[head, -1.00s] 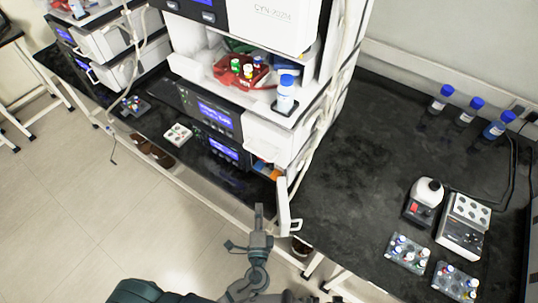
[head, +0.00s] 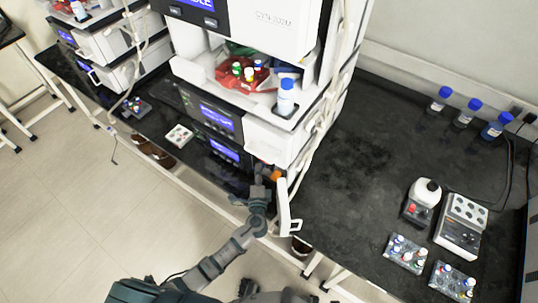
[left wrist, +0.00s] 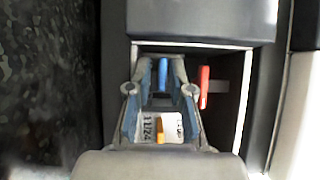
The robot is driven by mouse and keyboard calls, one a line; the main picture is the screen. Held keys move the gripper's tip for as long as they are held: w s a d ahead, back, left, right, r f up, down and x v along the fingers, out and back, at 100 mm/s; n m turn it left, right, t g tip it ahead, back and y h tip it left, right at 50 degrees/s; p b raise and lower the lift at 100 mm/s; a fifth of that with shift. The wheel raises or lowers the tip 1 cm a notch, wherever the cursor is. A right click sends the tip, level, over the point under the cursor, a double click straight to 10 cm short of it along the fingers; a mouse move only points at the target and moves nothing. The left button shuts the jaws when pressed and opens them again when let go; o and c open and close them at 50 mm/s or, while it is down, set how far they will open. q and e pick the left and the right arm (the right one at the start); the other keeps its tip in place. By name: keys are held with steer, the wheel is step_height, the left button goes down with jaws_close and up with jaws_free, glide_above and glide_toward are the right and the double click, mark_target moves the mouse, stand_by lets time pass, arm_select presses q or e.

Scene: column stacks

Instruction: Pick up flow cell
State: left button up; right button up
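My left gripper (head: 266,182) reaches the open white-doored compartment low on the instrument stack. In the left wrist view its two blue-grey fingers (left wrist: 164,88) are apart, over an open slot. A blue upright piece (left wrist: 163,74) shows between the fingers. A red piece (left wrist: 204,87) stands to the right, outside them. An orange tab (left wrist: 160,132) and a white label (left wrist: 150,127) with printed digits lie lower between the fingers. I cannot tell which piece is the flow cell. No grip on any piece is visible. My right gripper is not in view.
The open white door (head: 287,207) stands just right of my left gripper. A black bench (head: 345,160) holds blue-capped bottles (head: 465,112), a small device (head: 462,225) and vial racks (head: 406,253). A red tray (head: 245,76) sits above. The bench middle is clear.

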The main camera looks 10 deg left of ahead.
arm_select(q)
steer(key=shift+w+a, duration=0.1)
steer(key=shift+w, duration=0.15)
steer(key=shift+s, duration=0.1)
jaws_close()
steer(key=shift+r, duration=0.1)
